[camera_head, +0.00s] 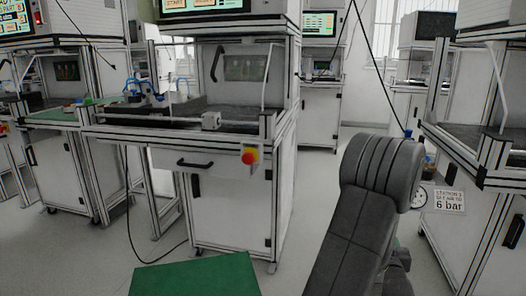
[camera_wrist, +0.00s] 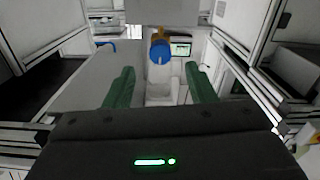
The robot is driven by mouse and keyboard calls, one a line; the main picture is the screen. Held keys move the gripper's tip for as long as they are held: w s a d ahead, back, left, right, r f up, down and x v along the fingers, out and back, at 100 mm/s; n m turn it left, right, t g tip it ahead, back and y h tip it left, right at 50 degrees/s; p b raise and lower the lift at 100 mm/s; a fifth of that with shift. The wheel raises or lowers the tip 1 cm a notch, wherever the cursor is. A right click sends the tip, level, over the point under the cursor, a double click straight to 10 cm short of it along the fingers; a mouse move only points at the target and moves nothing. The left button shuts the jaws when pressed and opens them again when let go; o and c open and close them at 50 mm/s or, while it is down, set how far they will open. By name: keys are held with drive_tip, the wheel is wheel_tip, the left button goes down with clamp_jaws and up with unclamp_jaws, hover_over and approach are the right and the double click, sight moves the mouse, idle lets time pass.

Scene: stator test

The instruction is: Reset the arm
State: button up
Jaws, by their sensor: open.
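My arm (camera_head: 375,190) is dark grey and stands bent at the right of the head view. Its gripper end is not clearly visible there. In the wrist view my gripper (camera_wrist: 160,86) has two green fingers spread wide apart. Nothing is held between them. A round blue knob on a brass-coloured fitting (camera_wrist: 160,51) shows beyond the fingertips, apart from them.
A workstation (camera_head: 235,190) with a red and yellow button (camera_head: 250,155) stands left of my arm. Another bench frame (camera_head: 470,155), a gauge (camera_head: 418,198) and a "6 bar" sign (camera_head: 448,201) are close on the right. Grey floor (camera_head: 320,170) lies between.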

drive_tip(key=p+v, duration=0.1)
drive_tip(key=v, duration=0.6)
drive_tip(key=b+x, duration=0.3)
drive_tip(key=x, duration=1.1)
drive_tip(key=s+a+n+p, duration=0.2)
drive_tip(key=s+a+n, duration=0.1)
drive_tip(key=s+n, duration=0.7)
drive_tip(key=shift+s+r, duration=0.15)
drive_tip(key=shift+s, duration=0.9)
drive_tip(key=shift+a, duration=0.1)
